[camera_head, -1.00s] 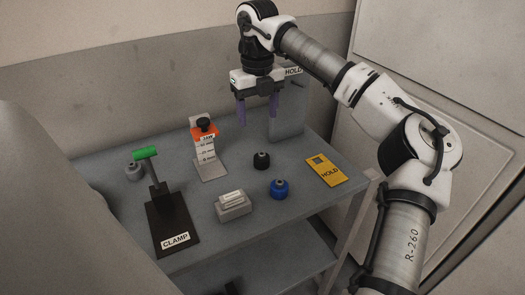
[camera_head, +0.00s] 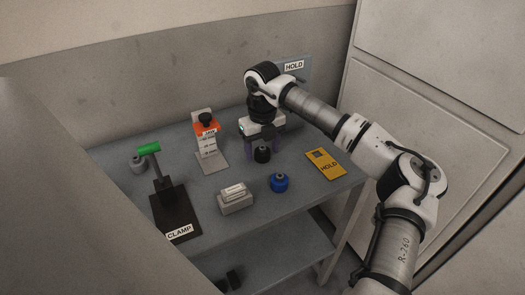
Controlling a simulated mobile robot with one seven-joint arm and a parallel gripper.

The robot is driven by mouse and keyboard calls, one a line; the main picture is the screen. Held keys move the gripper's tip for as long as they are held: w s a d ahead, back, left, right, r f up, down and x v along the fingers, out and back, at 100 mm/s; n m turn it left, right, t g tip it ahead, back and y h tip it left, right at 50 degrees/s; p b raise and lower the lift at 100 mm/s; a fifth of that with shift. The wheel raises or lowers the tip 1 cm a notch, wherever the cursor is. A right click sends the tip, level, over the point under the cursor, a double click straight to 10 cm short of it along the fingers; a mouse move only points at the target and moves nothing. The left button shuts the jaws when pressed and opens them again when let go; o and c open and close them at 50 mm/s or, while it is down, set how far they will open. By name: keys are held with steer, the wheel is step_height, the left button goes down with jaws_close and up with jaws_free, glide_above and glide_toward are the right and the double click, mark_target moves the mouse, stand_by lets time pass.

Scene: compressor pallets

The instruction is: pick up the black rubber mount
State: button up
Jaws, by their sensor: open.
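The black rubber mount (camera_head: 262,154) is a small dark cylinder standing upright on the grey table, near the middle. My gripper (camera_head: 263,150) has its purple fingers pointing down, low over the table at the mount. The fingers are open. They show to the left and right of the mount and partly behind it. I cannot tell whether they touch it or stand exactly around it.
A blue mount (camera_head: 279,183) and a grey block (camera_head: 236,199) stand in front. A yellow HOLD card (camera_head: 325,164) lies right. An orange-topped stand (camera_head: 208,144), black clamp (camera_head: 174,206) and grey mount (camera_head: 138,163) are left. A grey HOLD panel (camera_head: 294,72) rises behind.

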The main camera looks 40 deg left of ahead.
steer(key=shift+f, duration=0.25)
steer(key=c, duration=1.1)
steer(key=shift+o, duration=0.2)
steer(key=shift+r, duration=0.1)
